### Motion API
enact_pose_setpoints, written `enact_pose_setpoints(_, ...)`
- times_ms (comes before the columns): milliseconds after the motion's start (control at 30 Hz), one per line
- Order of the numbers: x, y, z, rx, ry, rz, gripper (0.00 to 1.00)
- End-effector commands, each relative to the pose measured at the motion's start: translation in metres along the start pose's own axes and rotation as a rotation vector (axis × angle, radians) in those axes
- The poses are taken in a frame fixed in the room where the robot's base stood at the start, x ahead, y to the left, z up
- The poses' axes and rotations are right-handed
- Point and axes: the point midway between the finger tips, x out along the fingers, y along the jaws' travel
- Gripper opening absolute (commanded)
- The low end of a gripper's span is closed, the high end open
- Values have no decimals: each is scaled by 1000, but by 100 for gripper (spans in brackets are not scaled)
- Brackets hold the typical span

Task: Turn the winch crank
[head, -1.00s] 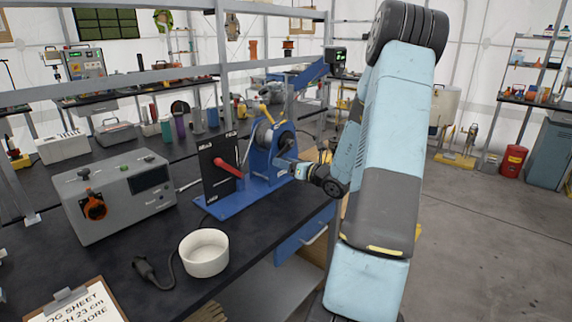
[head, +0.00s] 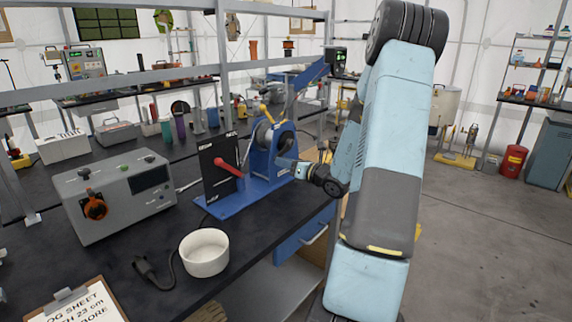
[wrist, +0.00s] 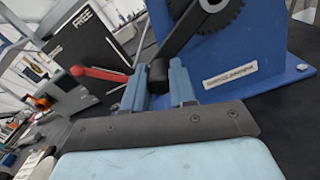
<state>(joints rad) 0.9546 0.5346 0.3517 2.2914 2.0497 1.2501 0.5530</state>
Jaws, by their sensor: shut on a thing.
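The blue winch (head: 268,165) stands on the black bench, with its drum between blue side plates. In the wrist view its blue side plate (wrist: 235,45) and a dark gear fill the upper right. The dark crank arm (wrist: 185,35) slants down to a black knob (wrist: 158,75). My gripper (wrist: 165,85) is shut on this crank knob, one blue finger on each side. In the head view my gripper (head: 290,168) is at the winch's right side, and the knob is hard to make out there. A red lever (head: 228,167) sits on a black panel (head: 217,165) beside the winch; the wrist view shows "FREE" on it.
A grey control box (head: 115,195) with an orange knob stands left of the winch. A white bowl (head: 204,252), a black cable plug (head: 150,272) and a clipboard (head: 75,305) lie nearer the front. A metal frame rail (head: 110,85) crosses above the bench. The floor at right is open.

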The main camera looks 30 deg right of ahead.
Motion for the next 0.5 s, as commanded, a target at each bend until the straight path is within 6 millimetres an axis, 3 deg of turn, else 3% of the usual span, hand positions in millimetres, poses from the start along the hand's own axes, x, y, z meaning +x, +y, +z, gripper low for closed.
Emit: enact_pose_setpoints(500,0,5,10,125,-7,-2,0)
